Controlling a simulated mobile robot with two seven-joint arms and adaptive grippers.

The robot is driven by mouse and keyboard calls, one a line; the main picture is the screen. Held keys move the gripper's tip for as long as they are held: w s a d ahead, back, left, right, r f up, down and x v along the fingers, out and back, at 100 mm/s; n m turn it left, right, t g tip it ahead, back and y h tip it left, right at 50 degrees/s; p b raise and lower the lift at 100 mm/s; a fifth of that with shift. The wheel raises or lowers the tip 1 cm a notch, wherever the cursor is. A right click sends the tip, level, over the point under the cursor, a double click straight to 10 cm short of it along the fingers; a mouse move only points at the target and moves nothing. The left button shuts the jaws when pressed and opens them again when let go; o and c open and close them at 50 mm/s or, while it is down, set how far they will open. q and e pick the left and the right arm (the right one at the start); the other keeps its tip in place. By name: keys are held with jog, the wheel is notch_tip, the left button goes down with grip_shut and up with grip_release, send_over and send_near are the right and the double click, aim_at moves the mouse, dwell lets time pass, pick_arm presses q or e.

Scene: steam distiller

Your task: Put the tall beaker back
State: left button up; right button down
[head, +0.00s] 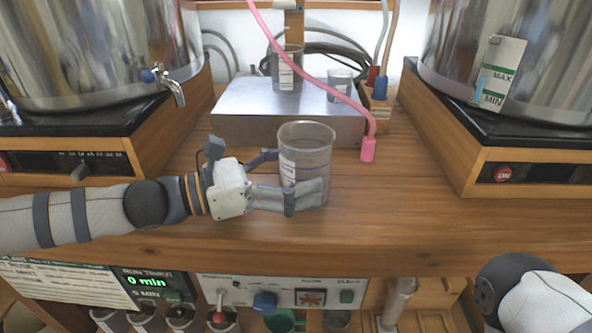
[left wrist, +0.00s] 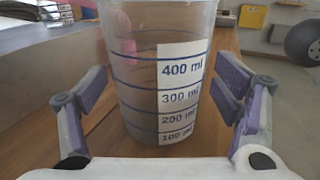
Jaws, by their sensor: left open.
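A large clear beaker (head: 305,145) stands upright on the wooden counter in the head view. My left gripper (head: 289,180) is open around its lower part, with one finger on each side. In the left wrist view the beaker (left wrist: 135,85) fills the space between the open fingers, with a gap showing on both sides. Its label reads from 100 to 400 ml, and it looks empty. A narrower, tall beaker (head: 287,72) and a small beaker (head: 339,84) stand on a metal platform (head: 240,115) behind. My right gripper is out of view.
A pink hose (head: 325,84) hangs in front of the platform, its end (head: 368,149) just right of the large beaker. Big steel vessels stand left (head: 100,50) and right (head: 540,60). The counter (head: 400,205) is clear to the right.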

pick_arm(q)
jog(key=v, duration=1.2)
jog(key=shift+f, duration=0.1)
